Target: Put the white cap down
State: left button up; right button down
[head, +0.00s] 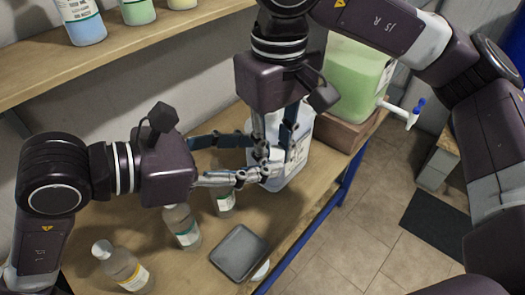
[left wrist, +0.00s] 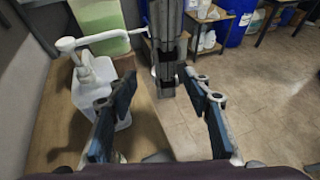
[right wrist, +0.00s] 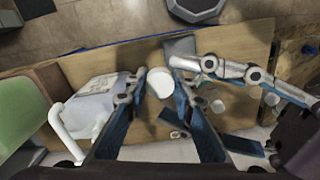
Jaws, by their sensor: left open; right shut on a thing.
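The white cap (right wrist: 160,82) shows between the fingertips of my right gripper (right wrist: 158,84) in the right wrist view. The right gripper is shut on it, pointing down over the bench. In the head view this gripper (head: 274,163) is in front of the pale jug (head: 298,160), and I cannot make out the cap between its fingers. My left gripper (head: 250,160) is open and empty, reaching in from the left close beside the right fingers. In the left wrist view its two fingers (left wrist: 160,95) stand apart with the right gripper beyond them.
A grey tray (head: 239,252) lies near the bench's front edge, with a small white round thing (head: 262,270) beside it. Several bottles (head: 123,266) stand at the left. A green drum (head: 355,85) with a white tap stands on a wooden block. A shelf (head: 130,42) runs behind.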

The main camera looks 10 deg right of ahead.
pick_arm(q)
jog(key=shift+x, duration=0.9)
jog(key=c, duration=1.2)
jog(key=shift+w+a, duration=0.1)
jog(key=shift+w, duration=0.05)
pick_arm(e)
jog(key=c, duration=1.6)
grip_release()
jog(key=shift+s, duration=0.15)
